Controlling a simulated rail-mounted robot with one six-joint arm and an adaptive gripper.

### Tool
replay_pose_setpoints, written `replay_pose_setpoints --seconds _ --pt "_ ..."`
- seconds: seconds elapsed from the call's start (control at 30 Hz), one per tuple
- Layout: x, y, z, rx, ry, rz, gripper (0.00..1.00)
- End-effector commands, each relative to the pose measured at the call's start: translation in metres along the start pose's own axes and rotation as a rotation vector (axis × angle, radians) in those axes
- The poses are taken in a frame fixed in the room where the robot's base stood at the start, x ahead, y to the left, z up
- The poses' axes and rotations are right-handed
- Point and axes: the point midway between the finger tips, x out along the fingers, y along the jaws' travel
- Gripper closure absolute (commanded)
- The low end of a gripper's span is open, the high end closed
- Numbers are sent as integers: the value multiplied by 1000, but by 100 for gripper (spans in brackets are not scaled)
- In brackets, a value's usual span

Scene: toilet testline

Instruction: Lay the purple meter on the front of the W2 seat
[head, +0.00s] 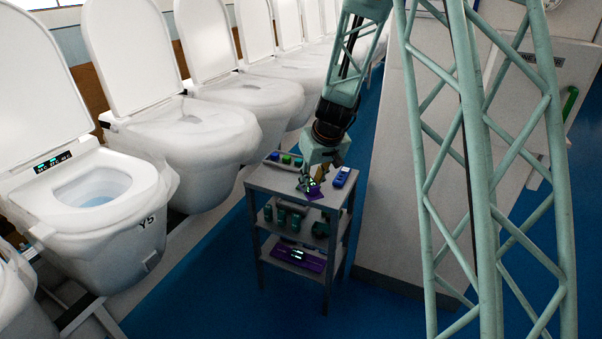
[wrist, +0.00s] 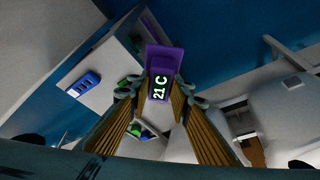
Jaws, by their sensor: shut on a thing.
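The purple meter (head: 315,191) is in my gripper (head: 318,178) at the top of the grey trolley; I cannot tell whether it still touches the top. A row of white toilets runs along the left. The nearest full one (head: 130,215) is marked Y5. I can read no W2 mark, so I cannot tell which seat is W2.
The grey trolley (head: 268,182) holds a blue meter (head: 342,177) and a tray of coloured buttons (head: 286,159) on top. Green-dark items and a purple thing (head: 298,258) lie on its lower shelves. Several toilets carry translucent wrapping and raised lids. Blue floor (head: 215,260) is clear between.

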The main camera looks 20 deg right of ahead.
Motion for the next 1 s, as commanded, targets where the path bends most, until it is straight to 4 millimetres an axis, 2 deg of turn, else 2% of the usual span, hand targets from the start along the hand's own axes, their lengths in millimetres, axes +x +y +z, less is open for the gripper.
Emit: replay_pose_setpoints --seconds 0.1,0.3,0.5,1.0 --pt "-14 1 27 50 2 23 93" --pt "-27 2 56 103 8 49 93" --pt "-31 3 64 121 10 58 93" --pt "-31 3 64 120 10 57 93"
